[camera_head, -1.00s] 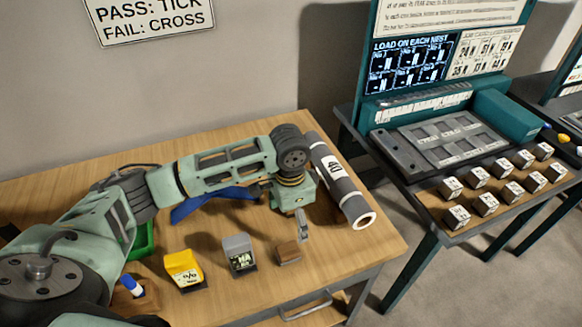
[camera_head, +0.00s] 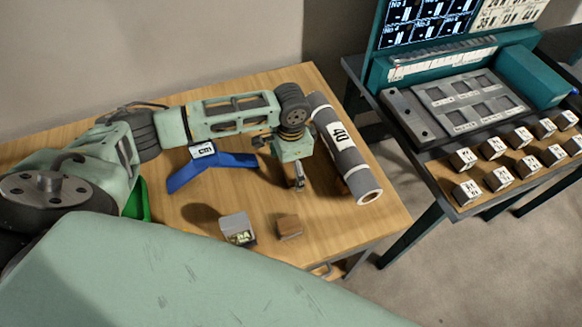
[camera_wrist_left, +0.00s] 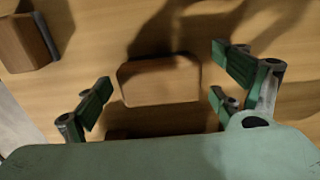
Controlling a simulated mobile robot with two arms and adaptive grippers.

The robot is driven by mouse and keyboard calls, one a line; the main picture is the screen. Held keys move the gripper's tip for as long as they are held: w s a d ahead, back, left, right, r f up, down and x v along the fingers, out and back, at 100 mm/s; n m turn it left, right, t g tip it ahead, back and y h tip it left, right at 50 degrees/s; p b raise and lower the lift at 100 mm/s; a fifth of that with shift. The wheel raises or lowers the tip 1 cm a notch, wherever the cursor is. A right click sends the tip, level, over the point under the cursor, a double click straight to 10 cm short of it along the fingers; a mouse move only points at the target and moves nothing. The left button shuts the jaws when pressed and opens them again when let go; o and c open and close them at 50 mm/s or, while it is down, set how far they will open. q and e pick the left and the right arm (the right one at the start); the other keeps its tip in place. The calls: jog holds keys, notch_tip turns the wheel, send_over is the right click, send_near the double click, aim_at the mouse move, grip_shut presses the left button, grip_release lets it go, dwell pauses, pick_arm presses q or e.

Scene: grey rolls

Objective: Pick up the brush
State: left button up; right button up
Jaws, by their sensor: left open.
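A small wooden block with a dark underside (camera_head: 290,227), which seems to be the brush, rests on the table near its front edge. My left gripper (camera_head: 284,168) hangs open and empty behind it, apart from it, beside the grey roll. In the left wrist view the open fingers (camera_wrist_left: 160,94) are spread wide over the table. A wooden block with a grey edge (camera_wrist_left: 24,42) shows there at upper left, outside the fingers. A brown rounded rectangle (camera_wrist_left: 160,80) lies between the fingers; I cannot tell what it is. My right gripper is out of view.
A grey roll marked 40 (camera_head: 343,145) lies to the right. A blue angled piece (camera_head: 220,168) lies behind, a grey block (camera_head: 237,229) to the left of the wooden block. My green arm link covers the front. A teal bench with labelled cubes (camera_head: 500,178) stands right.

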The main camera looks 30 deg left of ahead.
aim_at(291, 166)
pick_arm(q)
jog(key=shift+f, duration=0.35)
jog(key=shift+c, duration=0.3)
jog(key=c, duration=1.2)
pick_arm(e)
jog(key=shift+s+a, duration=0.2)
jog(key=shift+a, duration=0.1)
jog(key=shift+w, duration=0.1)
pick_arm(q)
jog(key=shift+w+r, duration=0.1)
jog(key=shift+r, duration=0.15)
notch_tip(291, 166, up, 10)
jog(key=shift+f+b, duration=0.2)
jog(key=shift+b, duration=0.5)
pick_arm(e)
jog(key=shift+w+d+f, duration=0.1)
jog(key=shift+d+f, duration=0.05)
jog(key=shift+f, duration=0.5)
